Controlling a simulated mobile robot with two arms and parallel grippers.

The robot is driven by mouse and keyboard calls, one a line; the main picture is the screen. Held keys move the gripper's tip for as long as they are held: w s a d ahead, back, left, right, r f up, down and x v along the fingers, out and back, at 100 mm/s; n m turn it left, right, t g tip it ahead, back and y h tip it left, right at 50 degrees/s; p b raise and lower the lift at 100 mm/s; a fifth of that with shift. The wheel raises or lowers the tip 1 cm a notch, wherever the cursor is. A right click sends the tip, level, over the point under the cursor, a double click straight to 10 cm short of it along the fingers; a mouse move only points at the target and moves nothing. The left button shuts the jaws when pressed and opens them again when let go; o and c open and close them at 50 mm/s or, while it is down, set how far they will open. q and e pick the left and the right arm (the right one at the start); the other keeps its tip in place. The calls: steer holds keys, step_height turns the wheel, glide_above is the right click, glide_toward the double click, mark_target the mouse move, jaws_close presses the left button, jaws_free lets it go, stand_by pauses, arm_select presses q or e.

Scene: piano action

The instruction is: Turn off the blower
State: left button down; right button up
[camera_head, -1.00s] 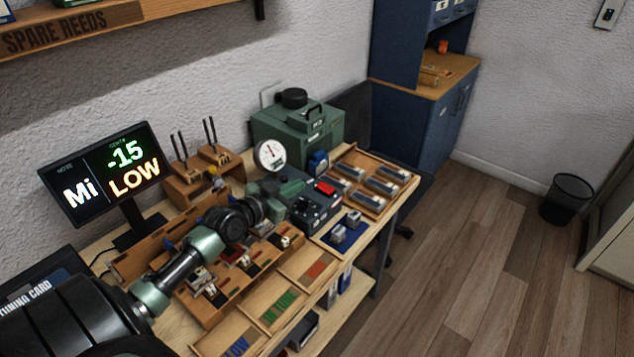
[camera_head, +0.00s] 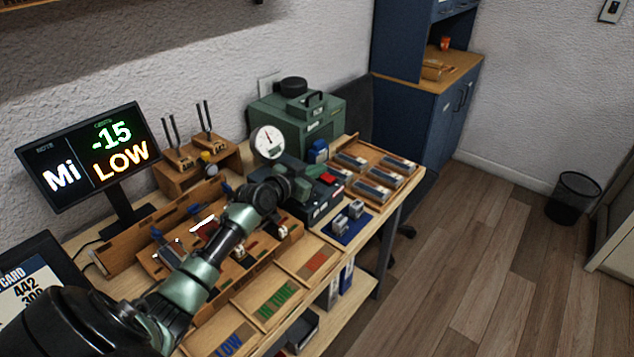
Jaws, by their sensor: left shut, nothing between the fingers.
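The green box-shaped machine with a black handle and round black cap, which looks like the blower (camera_head: 297,118), stands at the back of the bench. A white round gauge (camera_head: 268,142) is in front of its left side. A dark box with a red switch (camera_head: 327,179) sits in front of the machine. My left gripper (camera_head: 318,172) is shut and empty, just over this box, beside the red switch. It hides part of the box; I cannot tell whether it touches. The switch's position is too small to tell. My right gripper is not in view.
A monitor (camera_head: 90,160) reading "Mi -15 LOW" stands at left. A tray of metal reeds (camera_head: 395,165) lies right of the switch box, and a blue mat (camera_head: 345,228) with small blocks in front. Sorting trays (camera_head: 262,300) line the front edge.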

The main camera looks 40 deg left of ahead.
arm_select(q)
steer(key=shift+a+f, duration=0.1)
steer(key=shift+f, duration=0.45)
